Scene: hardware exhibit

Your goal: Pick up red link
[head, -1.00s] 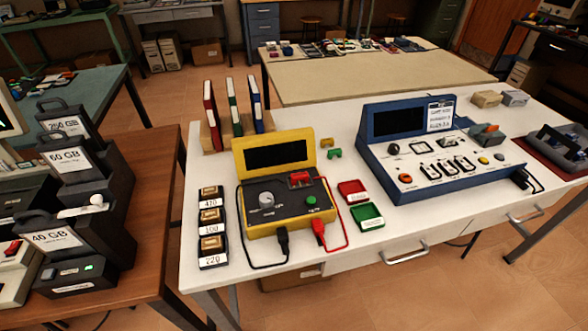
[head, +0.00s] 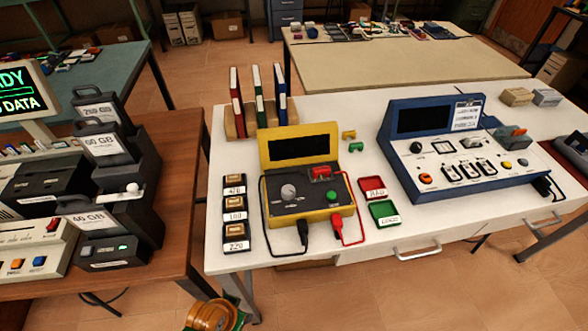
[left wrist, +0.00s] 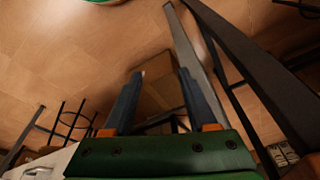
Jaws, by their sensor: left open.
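A yellow link (head: 349,135) and a green link (head: 356,147) lie on the white table behind the tester's right side. My left gripper (left wrist: 160,75) shows in the left wrist view with its two fingers apart and nothing between them. It points toward the floor and table legs, away from the red link. In the head view only a round orange and green part of my arm shows at the bottom edge.
Red (head: 372,188) and green (head: 384,213) trays lie right of the tester, with black and red cables in front. Labelled boxes (head: 235,209) stand left and binders (head: 259,95) behind. A blue console (head: 462,165) stands to the right. A gap separates the white and brown tables.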

